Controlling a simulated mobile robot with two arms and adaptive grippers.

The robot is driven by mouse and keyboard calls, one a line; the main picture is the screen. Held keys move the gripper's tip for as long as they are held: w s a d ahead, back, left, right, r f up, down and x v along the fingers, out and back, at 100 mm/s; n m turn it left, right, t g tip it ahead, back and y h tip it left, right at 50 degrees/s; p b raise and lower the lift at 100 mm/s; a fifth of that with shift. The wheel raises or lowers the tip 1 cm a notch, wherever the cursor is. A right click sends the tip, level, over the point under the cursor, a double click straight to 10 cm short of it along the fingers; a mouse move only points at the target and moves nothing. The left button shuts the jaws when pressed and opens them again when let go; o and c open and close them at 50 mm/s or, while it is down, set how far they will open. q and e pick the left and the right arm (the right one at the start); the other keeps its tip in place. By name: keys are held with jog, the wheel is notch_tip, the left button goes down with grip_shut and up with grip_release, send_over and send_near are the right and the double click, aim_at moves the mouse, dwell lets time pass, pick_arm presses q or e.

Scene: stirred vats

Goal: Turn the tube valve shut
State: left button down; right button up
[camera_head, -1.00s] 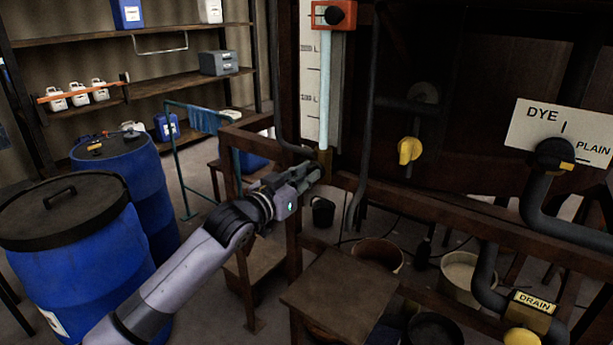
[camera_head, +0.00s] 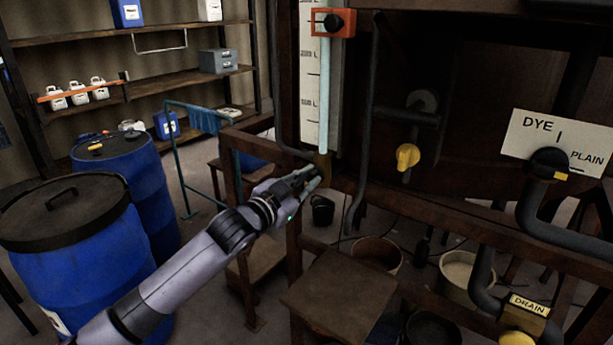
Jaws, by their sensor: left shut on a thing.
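The sight tube (camera_head: 325,95) is a pale blue upright tube in front of a white scale board. At its foot is a dull brass fitting, the tube valve (camera_head: 323,160), partly hidden by my gripper. My left gripper (camera_head: 314,178) reaches in from the lower left and is shut at the valve, just below the tube's foot. The part between its fingers is small, dark and mostly covered, so the angle of the valve's handle cannot be told. My right gripper is not in view.
A yellow-handled valve (camera_head: 408,157) and the DYE/PLAIN selector (camera_head: 548,163) are to the right. A wooden frame rail (camera_head: 440,215) runs below. A stool (camera_head: 338,292), buckets (camera_head: 377,253) and blue drums (camera_head: 75,250) stand around.

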pick_arm(q)
jog(key=m+p, duration=0.1)
jog(key=m, duration=0.2)
jog(key=shift+m, duration=0.4)
jog(key=m+p, duration=0.1)
jog(key=m, duration=0.2)
jog(key=shift+d+m+p, duration=0.1)
jog(key=shift+m+p, duration=0.2)
jog(key=shift+p, duration=0.1)
jog(key=shift+s+f+m+p, duration=0.15)
jog(key=shift+m+p, duration=0.3)
jog(key=shift+m, duration=0.95)
jog(key=shift+w+f+m+p, duration=0.1)
jog(key=shift+m+p, duration=0.35)
jog(key=shift+m, duration=0.95)
jog(key=c, duration=1.6)
grip_release()
jog(key=shift+s, duration=0.1)
